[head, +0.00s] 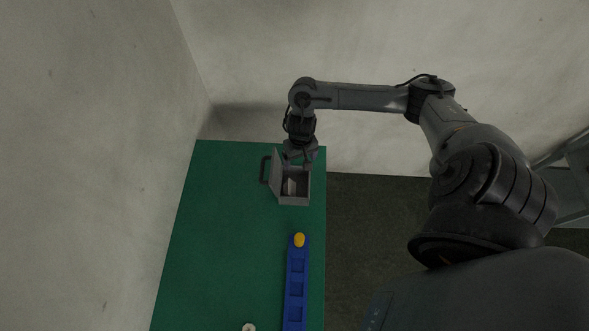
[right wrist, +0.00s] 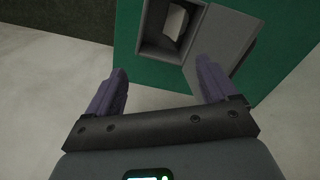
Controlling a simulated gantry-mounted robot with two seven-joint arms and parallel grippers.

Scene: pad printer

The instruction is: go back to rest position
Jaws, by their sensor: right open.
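My right gripper (head: 300,158) is at the far end of the green table, by the back of a grey box with a handle and a raised lid. In the right wrist view my right gripper (right wrist: 162,85) has its two purple fingers wide apart with nothing between them. The grey box (head: 294,199) shows an open top with a pale piece (head: 290,187) inside. In the right wrist view the box (right wrist: 148,45) and the pale piece (right wrist: 176,22) lie beyond the fingertips. My left gripper is not in view.
The green table (head: 220,230) has clear room on its left. A blue strip with square pockets (head: 295,285) lies along the right edge, with a yellow round piece (head: 299,240) at its far end. A small pale ring (head: 249,327) lies near the bottom. Walls stand behind and left.

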